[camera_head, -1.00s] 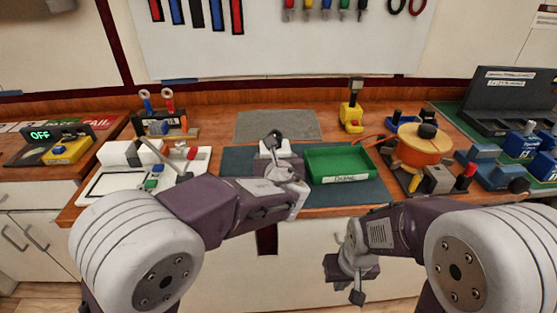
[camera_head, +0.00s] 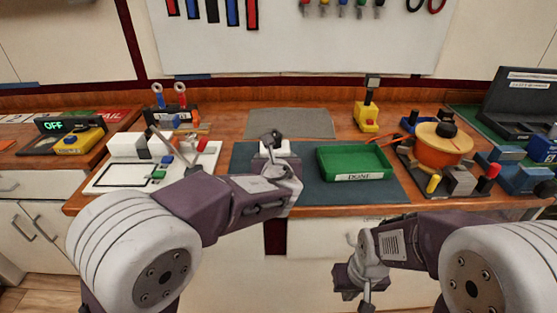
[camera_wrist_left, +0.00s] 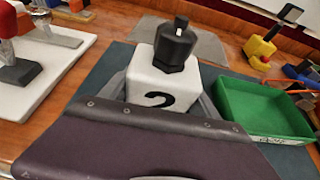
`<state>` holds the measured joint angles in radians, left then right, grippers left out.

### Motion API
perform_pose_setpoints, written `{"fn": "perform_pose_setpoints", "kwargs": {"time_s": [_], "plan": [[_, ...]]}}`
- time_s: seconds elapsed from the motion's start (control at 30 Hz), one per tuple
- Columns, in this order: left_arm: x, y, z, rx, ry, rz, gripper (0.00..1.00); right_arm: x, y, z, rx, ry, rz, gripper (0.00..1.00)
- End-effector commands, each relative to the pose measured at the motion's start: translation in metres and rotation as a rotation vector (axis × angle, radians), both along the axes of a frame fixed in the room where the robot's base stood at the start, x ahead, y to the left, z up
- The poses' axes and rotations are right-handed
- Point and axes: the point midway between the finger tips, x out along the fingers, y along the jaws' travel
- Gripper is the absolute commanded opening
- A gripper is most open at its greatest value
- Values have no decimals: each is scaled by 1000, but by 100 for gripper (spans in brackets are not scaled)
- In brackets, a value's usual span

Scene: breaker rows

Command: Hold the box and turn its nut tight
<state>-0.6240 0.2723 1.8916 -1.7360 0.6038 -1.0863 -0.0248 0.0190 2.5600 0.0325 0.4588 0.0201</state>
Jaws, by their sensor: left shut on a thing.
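The white box (camera_wrist_left: 160,82) marked "2" stands upright on the dark blue mat. Its dark nut (camera_wrist_left: 176,45) sits on top; the box (camera_head: 283,149) and nut (camera_head: 272,136) also show in the head view. My left gripper (camera_head: 274,160) is shut on the box, with its fingers at the sides of the box in the left wrist view (camera_wrist_left: 165,100). My right gripper (camera_head: 358,290) hangs low in front of the bench, away from the box. Its fingers are too small and turned to tell their opening.
A green tray labelled "DONE" (camera_head: 352,176) stands right of the box. A white fixture (camera_head: 110,177) lies to the left. An orange pot-like device (camera_head: 440,155) and a yellow block (camera_head: 367,118) are to the right. The grey mat (camera_head: 290,122) behind is clear.

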Motion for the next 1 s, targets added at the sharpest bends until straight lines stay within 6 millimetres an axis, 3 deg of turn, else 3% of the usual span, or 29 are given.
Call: {"fn": "perform_pose_setpoints", "kwargs": {"time_s": [1.0], "plan": [[2,3,-6,1,-3,0,5,0,0,-9,0,0,0,0]]}}
